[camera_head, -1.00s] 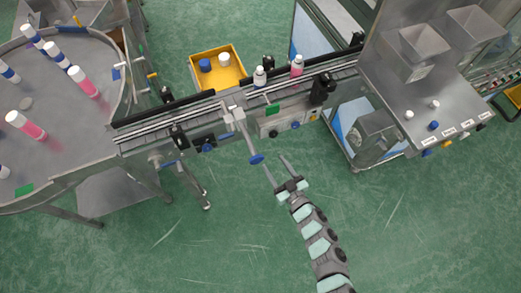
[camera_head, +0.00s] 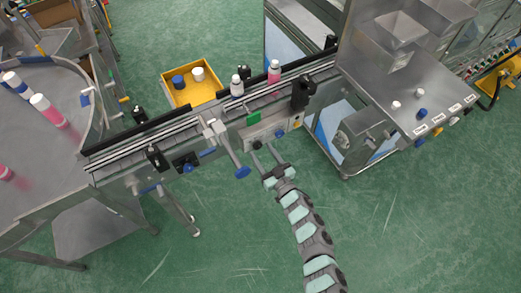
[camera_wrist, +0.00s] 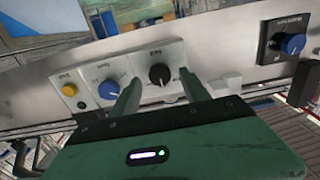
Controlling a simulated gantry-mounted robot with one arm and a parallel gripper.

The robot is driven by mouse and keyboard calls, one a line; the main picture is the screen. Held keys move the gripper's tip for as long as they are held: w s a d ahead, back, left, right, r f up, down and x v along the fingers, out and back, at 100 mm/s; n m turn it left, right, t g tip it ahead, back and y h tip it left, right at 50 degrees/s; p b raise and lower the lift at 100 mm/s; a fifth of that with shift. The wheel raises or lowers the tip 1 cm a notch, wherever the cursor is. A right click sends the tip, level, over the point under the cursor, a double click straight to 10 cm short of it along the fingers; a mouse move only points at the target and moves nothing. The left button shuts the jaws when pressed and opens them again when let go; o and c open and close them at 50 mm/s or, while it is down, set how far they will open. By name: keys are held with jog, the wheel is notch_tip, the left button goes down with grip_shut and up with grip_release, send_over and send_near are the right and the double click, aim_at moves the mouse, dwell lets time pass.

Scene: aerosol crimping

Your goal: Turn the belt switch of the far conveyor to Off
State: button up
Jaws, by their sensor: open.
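The conveyor (camera_head: 215,112) runs across the head view, with a light grey control panel (camera_head: 268,134) on its near side. In the wrist view the panel (camera_wrist: 133,92) carries a black knob (camera_wrist: 159,74), a blue knob (camera_wrist: 108,89) and a yellow button (camera_wrist: 69,90). The labels are too small to read surely, and I cannot tell the black knob's setting. My gripper (camera_head: 263,150) is open, with its fingers pointing at the panel. In the wrist view the black knob shows between the fingertips (camera_wrist: 160,78); contact cannot be told.
A blue knob on a black plate (camera_wrist: 292,44) sits right of the panel in the wrist view. A blue-ended handle (camera_head: 242,172) juts out left of my gripper. Bottles (camera_head: 274,71) stand on the belt. The green floor in front is clear.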

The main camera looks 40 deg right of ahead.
jog(key=shift+x, duration=0.85)
jog(key=shift+w+f, duration=0.1)
jog(key=shift+c, duration=0.3)
grip_shut()
